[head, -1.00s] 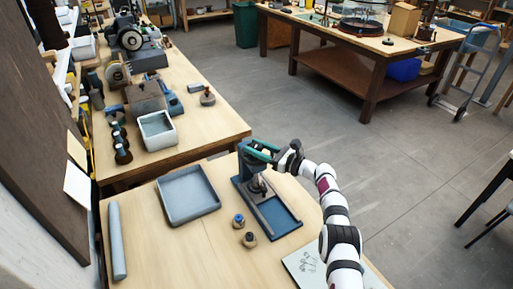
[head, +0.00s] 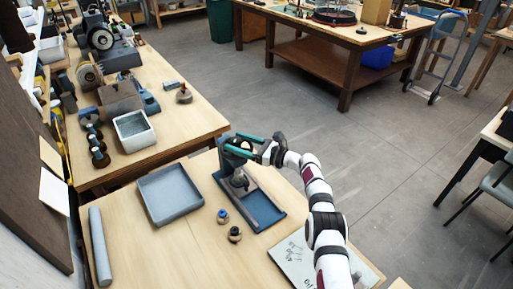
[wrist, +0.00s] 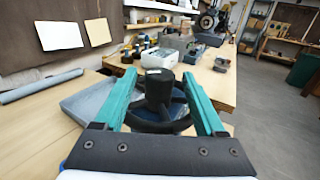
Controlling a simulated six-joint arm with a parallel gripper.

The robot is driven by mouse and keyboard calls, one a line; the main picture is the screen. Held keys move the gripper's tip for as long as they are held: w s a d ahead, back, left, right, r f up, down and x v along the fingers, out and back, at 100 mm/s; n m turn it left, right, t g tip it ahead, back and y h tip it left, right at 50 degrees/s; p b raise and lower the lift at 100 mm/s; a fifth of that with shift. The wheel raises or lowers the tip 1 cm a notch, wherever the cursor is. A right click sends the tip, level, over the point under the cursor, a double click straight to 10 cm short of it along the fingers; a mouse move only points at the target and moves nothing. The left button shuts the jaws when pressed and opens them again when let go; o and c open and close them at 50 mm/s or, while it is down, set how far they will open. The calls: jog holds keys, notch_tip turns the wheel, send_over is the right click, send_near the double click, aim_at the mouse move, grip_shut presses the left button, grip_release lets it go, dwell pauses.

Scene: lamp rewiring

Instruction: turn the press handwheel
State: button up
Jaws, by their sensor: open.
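The press (head: 229,167) stands on a blue base tray (head: 262,212) on the near table. Its dark handwheel (wrist: 160,103), with a thick central hub, shows in the wrist view. My gripper (head: 238,143) is at the top of the press in the head view. In the wrist view its two green fingers (wrist: 160,88) are open, one on each side of the hub and over the wheel's spokes and rim. I cannot tell whether either finger touches the wheel.
A grey tray (head: 140,190) lies left of the press, and a grey roll (head: 99,247) at the table's left. Two small knobbed pieces (head: 235,234) stand in front of the press. A printed sheet (head: 291,262) lies at right. A second bench (head: 196,120) stands behind.

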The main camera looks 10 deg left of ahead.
jog(key=v, duration=1.5)
jog(key=shift+r, duration=0.1)
